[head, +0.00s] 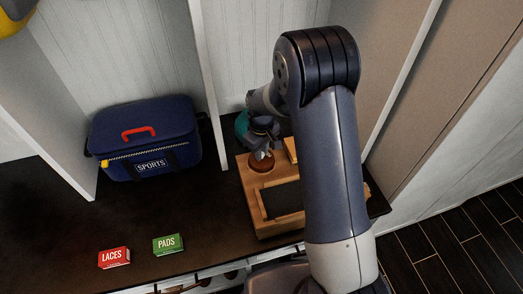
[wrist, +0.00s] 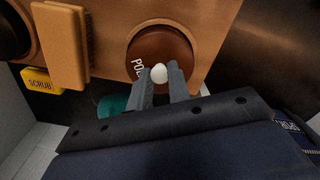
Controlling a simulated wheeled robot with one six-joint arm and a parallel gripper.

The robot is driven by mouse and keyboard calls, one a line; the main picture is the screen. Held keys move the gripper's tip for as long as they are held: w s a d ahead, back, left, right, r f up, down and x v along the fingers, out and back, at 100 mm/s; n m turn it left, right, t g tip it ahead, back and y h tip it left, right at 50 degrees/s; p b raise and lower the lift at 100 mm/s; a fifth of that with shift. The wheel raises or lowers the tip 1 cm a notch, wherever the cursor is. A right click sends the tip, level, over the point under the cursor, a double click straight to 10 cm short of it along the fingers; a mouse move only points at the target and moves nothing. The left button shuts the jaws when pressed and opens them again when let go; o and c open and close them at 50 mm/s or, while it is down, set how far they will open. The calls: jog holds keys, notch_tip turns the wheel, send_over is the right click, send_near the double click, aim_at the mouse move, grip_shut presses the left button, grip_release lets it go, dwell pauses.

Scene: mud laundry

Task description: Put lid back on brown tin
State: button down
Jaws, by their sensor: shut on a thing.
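The brown tin (head: 262,164) stands at the back left of a wooden shoe-care stand on the dark bench. In the wrist view a round brown top (wrist: 158,48) shows part of a white word, "POL", and a white knob (wrist: 159,73). My gripper (wrist: 161,78) is shut on this knob, which appears to belong to the lid. In the head view my gripper (head: 261,147) is directly above the tin. The lid hides the tin's opening, and I cannot tell whether the lid rests on the rim or is slightly above it.
The wooden stand (head: 246,190) has a dark recess at its front. In the wrist view a wooden block (wrist: 64,45) and yellow SCRUB item (wrist: 42,82) lie left of the lid. A teal object (head: 242,124) is behind. A navy sports bag (head: 150,137), red LACES box (head: 114,258) and green PADS box (head: 168,244) sit left.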

jog(key=shift+f, duration=0.1)
dwell(0.7)
jog(key=c, duration=1.3)
grip_release()
jog(key=shift+o, duration=0.7)
jog(key=o, duration=0.4)
jog(key=shift+r+p, duration=2.45)
jog(key=shift+r, duration=1.1)
jog(key=shift+c, duration=0.3)
